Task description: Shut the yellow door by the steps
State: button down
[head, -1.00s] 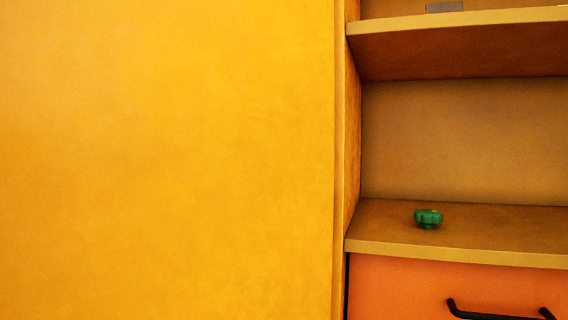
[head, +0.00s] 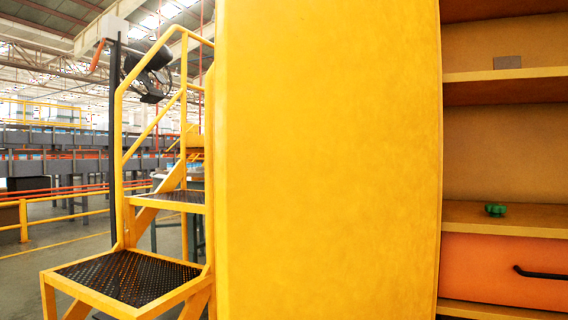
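A large plain yellow panel (head: 328,160), which looks like the yellow door, fills the middle of the head view from top to bottom. It stands between the yellow steps (head: 128,278) on the left and the open shelves on the right. The shelves beside it are uncovered. I see no handle on the panel, and its hinge and lower edge are not visible, so I cannot tell its exact angle. The steps have black mesh treads and yellow rails. My gripper is not in view.
The cabinet shelf (head: 535,218) at the right holds a small green object (head: 495,210). A grey block (head: 507,62) sits on the shelf above. Below is an orange drawer (head: 480,268) with a black handle (head: 542,273). Yellow floor railings (head: 70,221) and grey racks stand far left.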

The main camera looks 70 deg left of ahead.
aim_at(325, 112)
jog(key=k+j+u, duration=0.4)
jog(key=k+j, duration=0.55)
jog(key=j, duration=0.15)
jog(key=j+u, duration=0.2)
jog(key=j, duration=1.1)
jog(key=i, duration=0.05)
